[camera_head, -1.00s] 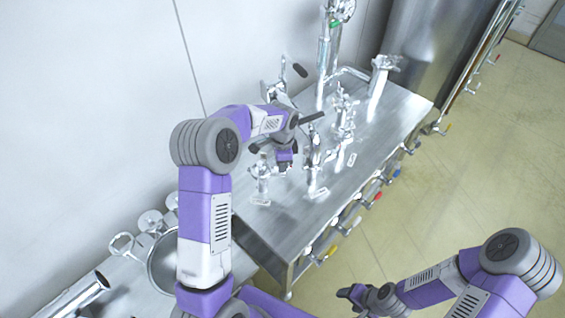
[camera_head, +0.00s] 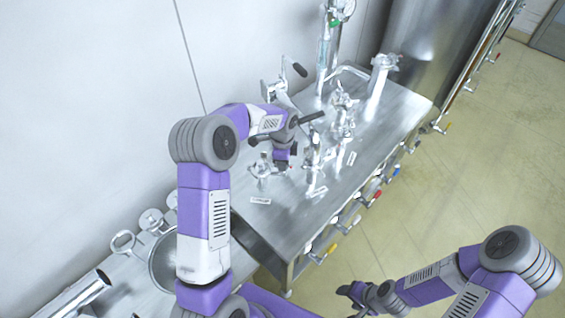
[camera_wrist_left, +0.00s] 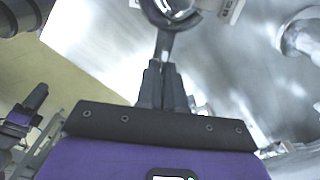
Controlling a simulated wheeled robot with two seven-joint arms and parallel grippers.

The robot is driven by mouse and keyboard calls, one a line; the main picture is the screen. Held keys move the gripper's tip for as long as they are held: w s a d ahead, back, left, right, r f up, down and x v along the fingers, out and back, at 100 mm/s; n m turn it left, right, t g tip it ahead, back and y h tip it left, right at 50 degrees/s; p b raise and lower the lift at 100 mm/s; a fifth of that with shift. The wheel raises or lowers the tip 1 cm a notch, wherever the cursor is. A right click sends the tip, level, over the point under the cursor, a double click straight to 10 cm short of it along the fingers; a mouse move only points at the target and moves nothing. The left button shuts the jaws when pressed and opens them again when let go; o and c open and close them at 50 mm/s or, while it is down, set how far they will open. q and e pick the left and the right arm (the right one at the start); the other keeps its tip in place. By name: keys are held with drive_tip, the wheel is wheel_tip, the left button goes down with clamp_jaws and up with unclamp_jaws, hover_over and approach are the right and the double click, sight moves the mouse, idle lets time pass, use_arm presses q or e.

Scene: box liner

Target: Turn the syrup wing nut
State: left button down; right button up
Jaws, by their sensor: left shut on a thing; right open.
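My left gripper (camera_head: 281,164) is low over the steel table, among shiny metal fittings. In the left wrist view its two dark fingertips (camera_wrist_left: 165,72) are close together, shut on a thin metal wing (camera_wrist_left: 165,45). The wing joins a rounded metal part (camera_wrist_left: 172,10) at the top edge, cut off by the frame. This looks like the wing nut; no readable label confirms that it is the syrup one. A metal fitting (camera_head: 262,168) stands just left of the gripper in the head view. My right gripper (camera_head: 357,296) is open and empty over the floor, away from the table.
More metal fittings stand to the right on the steel table (camera_head: 290,222), with small white tags (camera_head: 260,201) beside them. Valves with coloured handles (camera_head: 377,195) line its front edge. A pot (camera_head: 163,262) stands at lower left. The yellowish floor (camera_head: 460,180) is clear.

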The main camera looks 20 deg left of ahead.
use_arm(q)
drive_tip(key=c, duration=1.3)
unclamp_jaws()
drive_tip(key=shift+o, duration=0.2)
wheel_tip(320, 180, up, 8)
drive_tip(key=shift+f, duration=0.15)
